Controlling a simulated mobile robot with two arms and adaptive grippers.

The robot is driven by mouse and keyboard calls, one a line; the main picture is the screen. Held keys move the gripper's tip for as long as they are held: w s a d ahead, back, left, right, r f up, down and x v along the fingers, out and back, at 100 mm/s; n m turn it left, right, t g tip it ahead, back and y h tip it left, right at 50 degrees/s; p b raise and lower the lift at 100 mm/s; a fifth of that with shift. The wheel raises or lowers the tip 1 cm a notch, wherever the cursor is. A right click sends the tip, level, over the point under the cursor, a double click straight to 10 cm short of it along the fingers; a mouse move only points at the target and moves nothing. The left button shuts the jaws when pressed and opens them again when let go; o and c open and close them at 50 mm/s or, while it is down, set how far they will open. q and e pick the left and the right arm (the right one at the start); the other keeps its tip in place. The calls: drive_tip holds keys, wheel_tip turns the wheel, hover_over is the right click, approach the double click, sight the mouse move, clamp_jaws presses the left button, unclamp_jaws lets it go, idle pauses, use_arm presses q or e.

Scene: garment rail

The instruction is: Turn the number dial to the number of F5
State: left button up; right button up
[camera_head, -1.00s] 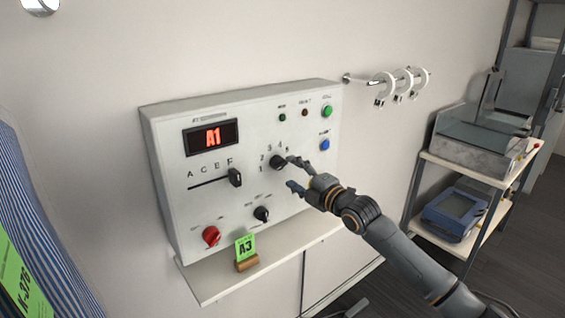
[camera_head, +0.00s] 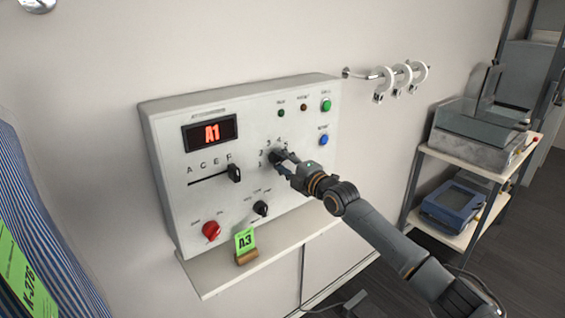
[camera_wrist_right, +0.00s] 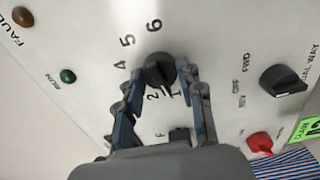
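The white control panel (camera_head: 215,155) is on the wall, and its red display (camera_head: 211,133) reads A1. The letter slider (camera_head: 234,173) stands at the right end of its slot, by F. The black number dial (camera_wrist_right: 160,70) has printed numbers around it; its pointer direction is hard to tell. My right gripper (camera_head: 281,158) is at this dial and partly hides it in the head view. In the right wrist view, the gripper's two fingers (camera_wrist_right: 160,78) are apart, one on each side of the dial. The right-hand finger is very near it; contact is unclear. My left gripper is not in view.
A red knob (camera_head: 211,231) and a black selector (camera_head: 261,208) sit lower on the panel. Green (camera_head: 326,105) and blue (camera_head: 323,140) buttons are at its right. A green A3 card (camera_head: 245,240) stands on the ledge below. A rail with white rings (camera_head: 402,76) is at right.

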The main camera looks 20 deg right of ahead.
drive_tip(key=shift+c, duration=0.7)
